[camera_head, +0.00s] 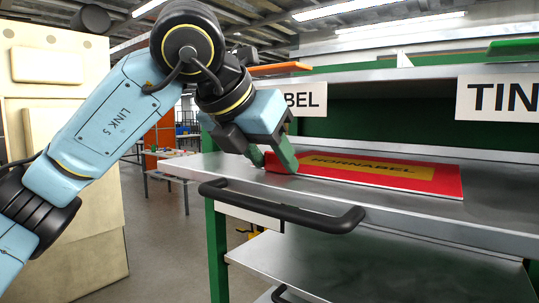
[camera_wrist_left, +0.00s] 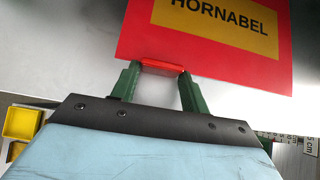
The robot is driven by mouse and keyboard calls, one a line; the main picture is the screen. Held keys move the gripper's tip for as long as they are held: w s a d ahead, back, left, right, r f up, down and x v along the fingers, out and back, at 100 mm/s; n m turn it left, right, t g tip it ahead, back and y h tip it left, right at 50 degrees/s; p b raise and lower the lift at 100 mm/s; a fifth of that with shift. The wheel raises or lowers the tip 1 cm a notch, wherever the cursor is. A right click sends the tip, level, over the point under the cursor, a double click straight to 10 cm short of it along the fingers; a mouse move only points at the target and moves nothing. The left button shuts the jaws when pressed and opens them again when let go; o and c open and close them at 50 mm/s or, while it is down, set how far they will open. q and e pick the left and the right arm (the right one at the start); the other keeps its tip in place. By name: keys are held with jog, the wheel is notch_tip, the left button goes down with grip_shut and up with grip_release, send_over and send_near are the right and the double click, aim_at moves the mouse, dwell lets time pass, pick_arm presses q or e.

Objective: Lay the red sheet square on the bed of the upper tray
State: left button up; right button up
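The red sheet (camera_head: 430,182) has a yellow panel reading HORNABEL. It lies flat on or just above the grey metal bed of the upper tray (camera_head: 400,207); I cannot tell which. In the left wrist view the sheet (camera_wrist_left: 135,35) lies askew to my gripper. My left gripper (camera_head: 281,160) is at the sheet's left end. In the left wrist view its green fingers (camera_wrist_left: 158,82) stand apart with a red raised piece at the sheet's edge between them, seemingly gripped. The fingers partly hide that end. My right gripper is not in view.
A black handle (camera_head: 285,210) sticks out from the tray's front. A lower grey shelf (camera_head: 330,268) is below. White label plates (camera_head: 500,97) hang from the shelf above. Yellow bins (camera_wrist_left: 22,122) and a centimetre scale (camera_wrist_left: 285,138) show in the wrist view.

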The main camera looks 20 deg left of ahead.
pick_arm(q)
jog(key=o, duration=0.4)
jog(key=shift+o, duration=0.2)
jog(key=shift+r, duration=0.2)
jog(key=v, duration=1.2)
